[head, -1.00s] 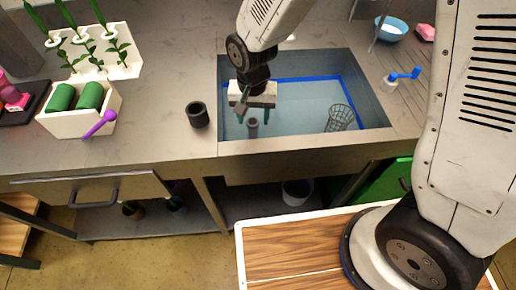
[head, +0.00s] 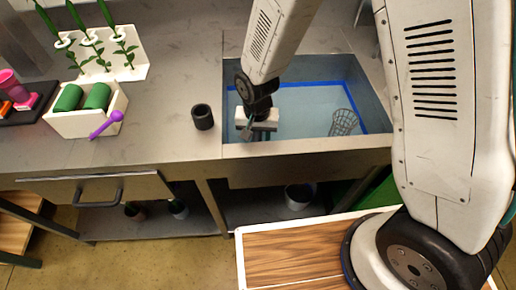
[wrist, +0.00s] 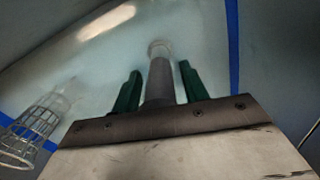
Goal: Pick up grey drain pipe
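The grey drain pipe (wrist: 159,78) stands in the water-filled sink (head: 300,145). In the wrist view it lies between the two green fingers of my gripper (wrist: 160,72), with a narrow gap on each side. My gripper is open and does not visibly touch the pipe. In the head view my gripper (head: 257,128) is low inside the left part of the sink, and its body hides the pipe. The fingertips are also hidden there.
A wire basket (head: 343,122) stands in the sink to the right, also in the wrist view (wrist: 35,130). A dark cup (head: 202,117) is on the counter left of the sink. A white box with green rolls (head: 97,97) and a purple tool (head: 106,124) are further left.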

